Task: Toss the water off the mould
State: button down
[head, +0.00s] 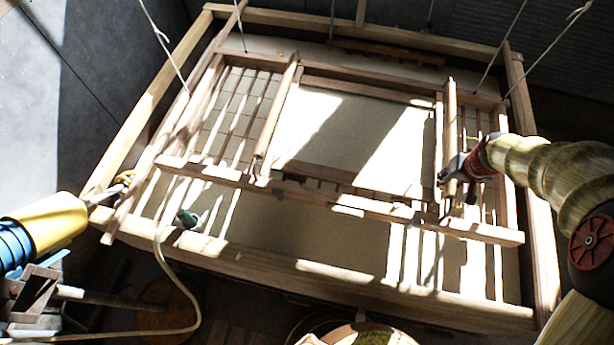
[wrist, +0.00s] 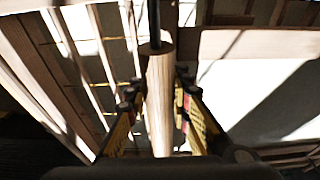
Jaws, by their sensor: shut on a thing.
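The mould (head: 340,135) is a rectangular wooden frame with a pale, flat face, partly in bright sun and partly in shadow. It lies over the vat (head: 400,310) between two rounded wooden handle bars. My gripper (head: 455,178) is at the near end of the right bar (head: 451,110). In the wrist view, the bar (wrist: 159,95) stands between the fingers of my gripper (wrist: 156,108), which are shut on it. Part of the pale mould face (wrist: 270,90) shows to the right there. The left bar (head: 277,110) is free. I cannot make out any water on the mould.
Slatted wooden racks flank the mould, and a long crossbar (head: 330,200) runs in front. Several thin cords (head: 165,45) rise from the frame. A pale hose (head: 180,285) curves at the left near a yellow cylinder (head: 50,222). A round wooden tub (head: 370,335) stands at the front.

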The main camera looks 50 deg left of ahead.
jog(key=shift+g+h, duration=0.5)
jog(key=shift+g, duration=0.2)
jog(key=r+p, duration=0.4)
jog(key=w+r+p, duration=0.1)
jog(key=r+p, duration=0.1)
jog(key=p, duration=0.1)
jog(key=shift+a+r, duration=0.15)
jog(key=shift+a, duration=0.25)
jog(key=shift+f, duration=0.2)
jog(key=shift+s+d+f+b, duration=0.1)
jog(key=shift+f+b, duration=0.4)
jog(key=shift+b, duration=0.5)
jog(key=b, duration=0.1)
jog(key=f+t+b, duration=0.1)
jog(key=s+f+y+b, duration=0.1)
jog(key=shift+d+f+b, duration=0.1)
jog(key=shift+d+b, duration=0.25)
jog(key=shift+b, duration=0.05)
jog(key=shift+w, duration=0.1)
jog(key=c, duration=1.5)
grip_release()
